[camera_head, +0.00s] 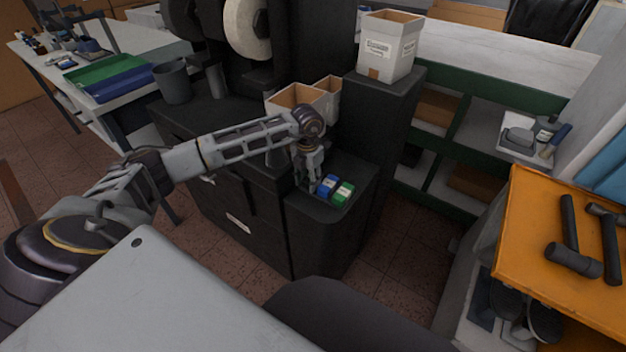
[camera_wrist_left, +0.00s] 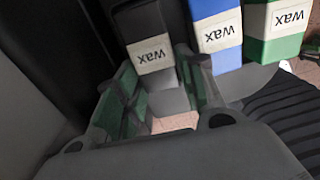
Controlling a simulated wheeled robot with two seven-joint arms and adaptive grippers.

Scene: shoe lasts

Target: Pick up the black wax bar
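My left gripper (camera_head: 310,183) is lowered over the left end of the row of bars on the black cabinet. In the wrist view its two fingers (camera_wrist_left: 160,88) are spread apart. I cannot tell whether either finger touches the bar. In the head view the gripper largely hides the black bar. The blue wax bar (camera_head: 328,186) and the green wax bar (camera_head: 343,193) stand just to the right. My right gripper is out of view.
The black cabinet top (camera_head: 345,167) has dark machinery behind it. Open cardboard boxes (camera_head: 295,97) stand behind the gripper, and a white box (camera_head: 388,45) sits on a higher pedestal. An orange bench (camera_head: 530,235) with hammers is at the right.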

